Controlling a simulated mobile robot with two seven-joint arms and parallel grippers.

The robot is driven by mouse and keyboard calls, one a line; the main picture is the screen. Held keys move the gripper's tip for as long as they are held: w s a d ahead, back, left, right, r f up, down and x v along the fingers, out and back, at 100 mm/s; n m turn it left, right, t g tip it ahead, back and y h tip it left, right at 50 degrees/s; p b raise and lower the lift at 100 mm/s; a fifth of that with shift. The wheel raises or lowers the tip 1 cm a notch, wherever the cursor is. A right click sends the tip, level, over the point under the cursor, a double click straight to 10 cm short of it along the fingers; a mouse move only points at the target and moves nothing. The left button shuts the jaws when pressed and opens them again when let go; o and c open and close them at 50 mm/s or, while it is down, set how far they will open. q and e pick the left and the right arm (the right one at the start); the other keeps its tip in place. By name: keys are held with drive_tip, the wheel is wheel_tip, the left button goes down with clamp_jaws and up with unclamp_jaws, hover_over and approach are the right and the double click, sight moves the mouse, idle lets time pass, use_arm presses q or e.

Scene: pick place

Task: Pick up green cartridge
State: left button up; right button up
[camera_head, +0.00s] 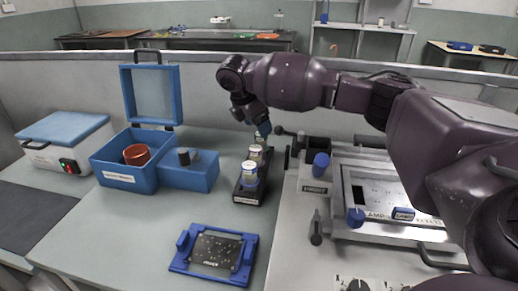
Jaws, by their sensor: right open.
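A black rack (243,194) stands on the table in the middle and holds small cylindrical cartridges. My right gripper is open and points down over the rack's far end. Its fingertips are small and partly hidden. My left gripper is not in view.
A blue open-lidded box (125,178) with an orange-red ring (137,154) stands left of the rack. A blue fixture with a black plate (213,252) lies in front. A grey machine panel with knobs (385,195) is on the right. Bare table lies left of the fixture.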

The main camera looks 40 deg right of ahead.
sight(259, 140)
drive_tip(key=shift+x, duration=1.05)
drive_tip(key=shift+w+d+f+b, duration=0.2)
drive_tip(key=shift+f+b, duration=0.2)
drive_tip(key=shift+f, duration=0.15)
drive_tip(key=x, duration=0.1)
drive_tip(key=b+x, duration=0.1)
drive_tip(key=x, duration=0.1)
drive_tip(key=shift+w+f, duration=0.3)
drive_tip(key=shift+d+f, duration=0.15)
drive_tip(key=shift+f, duration=0.05)
drive_tip(key=shift+r, duration=0.2)
drive_tip(key=c, duration=1.2)
